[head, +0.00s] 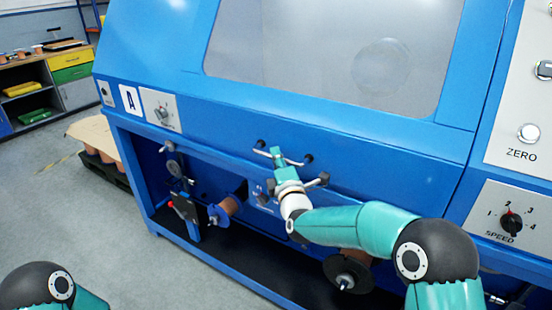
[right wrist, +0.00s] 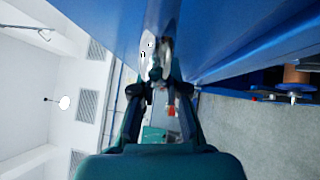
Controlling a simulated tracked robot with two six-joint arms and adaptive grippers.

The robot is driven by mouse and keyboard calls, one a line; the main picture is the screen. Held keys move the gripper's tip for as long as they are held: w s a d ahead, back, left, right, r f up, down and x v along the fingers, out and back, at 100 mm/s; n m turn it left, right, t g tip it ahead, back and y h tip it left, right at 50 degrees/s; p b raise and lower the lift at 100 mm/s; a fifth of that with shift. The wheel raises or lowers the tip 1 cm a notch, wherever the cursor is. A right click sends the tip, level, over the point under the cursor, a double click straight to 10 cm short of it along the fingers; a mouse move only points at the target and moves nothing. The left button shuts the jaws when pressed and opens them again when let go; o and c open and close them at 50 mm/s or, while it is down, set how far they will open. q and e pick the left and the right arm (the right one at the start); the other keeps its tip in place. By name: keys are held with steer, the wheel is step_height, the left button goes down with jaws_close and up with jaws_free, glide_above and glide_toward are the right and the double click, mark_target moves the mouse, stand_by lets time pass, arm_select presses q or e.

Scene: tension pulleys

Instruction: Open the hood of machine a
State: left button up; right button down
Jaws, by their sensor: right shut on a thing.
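Machine a is the large blue machine with the letter A plate (head: 128,98) on its front left. Its hood (head: 215,88) is a sloped blue panel with a big clear window (head: 300,50), and it looks closed. A metal bar handle (head: 262,153) on two dark mounts sits on the blue front below the window. My right gripper (head: 278,157) is shut on this handle, covering its middle. In the right wrist view, the fingers (right wrist: 160,88) close around the bar next to the blue surface. My left gripper is out of view; only part of the left arm shows.
Below the handle, an open bay holds spools (head: 228,205) and a black disc (head: 348,274). A knob panel (head: 163,112) is at left and a speed dial panel (head: 510,222) at right. Grey floor (head: 70,225) is clear at left, before a pallet (head: 105,165) and shelves.

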steer(key=shift+f, duration=0.1)
steer(key=s+a+r+p, duration=0.4)
steer(key=s+r+p, duration=0.2)
steer(key=r+p, duration=0.2)
steer(key=s+a+r+m+g+p, duration=0.1)
steer(key=s+a+r+p, duration=0.4)
steer(key=r, duration=0.5)
steer(key=s+a+r+m+g+p, duration=0.1)
steer(key=s+a+r+p, duration=0.4)
steer(key=s+r+p, duration=0.3)
steer(key=r+p, duration=0.1)
steer(key=p, duration=0.1)
steer(key=shift+s+r+h+p, duration=0.15)
steer(key=shift+r+h+p, duration=0.05)
steer(key=shift+h+p, duration=0.15)
steer(key=c, duration=1.2)
jaws_free()
